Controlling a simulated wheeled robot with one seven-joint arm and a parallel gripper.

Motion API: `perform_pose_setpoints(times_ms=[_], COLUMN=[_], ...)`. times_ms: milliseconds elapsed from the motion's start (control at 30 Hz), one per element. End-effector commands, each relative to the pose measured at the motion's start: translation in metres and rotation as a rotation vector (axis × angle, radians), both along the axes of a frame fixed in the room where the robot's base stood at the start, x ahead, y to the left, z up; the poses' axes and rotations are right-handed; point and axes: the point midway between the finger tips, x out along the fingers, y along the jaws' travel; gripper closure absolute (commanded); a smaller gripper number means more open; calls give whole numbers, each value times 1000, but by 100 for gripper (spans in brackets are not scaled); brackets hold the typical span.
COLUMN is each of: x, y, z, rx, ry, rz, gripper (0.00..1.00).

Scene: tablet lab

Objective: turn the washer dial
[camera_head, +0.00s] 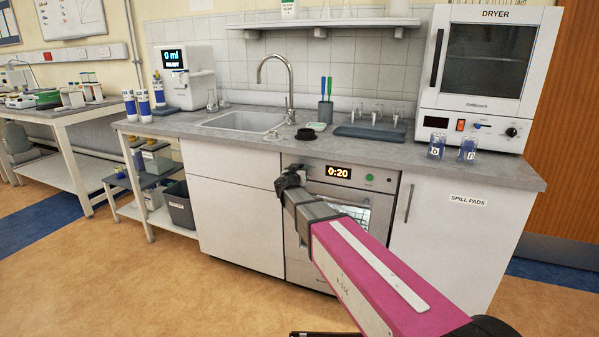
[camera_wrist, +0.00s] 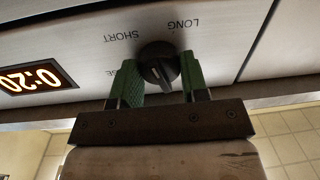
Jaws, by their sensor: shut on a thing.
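The washer (camera_head: 382,184) is built in under the counter, and its display (camera_head: 338,172) reads 0:20. Its black dial (camera_wrist: 157,62) shows in the wrist view, where the picture is upside down. The words LONG and SHORT and a partly hidden label are printed around the dial. My gripper (camera_wrist: 160,72) has its green-padded fingers on either side of the dial, shut on it. In the head view my gripper (camera_head: 289,179) is at the upper left of the washer front and hides the dial.
A green button (camera_head: 369,178) sits right of the display. The grey counter (camera_head: 240,130) overhangs just above, with a sink (camera_head: 240,122) and a dryer (camera_head: 484,75) on it. White cabinet doors flank the washer. The floor in front is clear.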

Motion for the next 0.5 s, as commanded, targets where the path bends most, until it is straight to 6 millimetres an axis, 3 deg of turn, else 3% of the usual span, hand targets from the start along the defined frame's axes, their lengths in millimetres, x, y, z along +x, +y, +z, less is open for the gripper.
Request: perform_pose_setpoints(times_ms=[500], x=[-1], y=[-1], z=[-2], rx=[455], ry=[-161], rz=[0], gripper=[83])
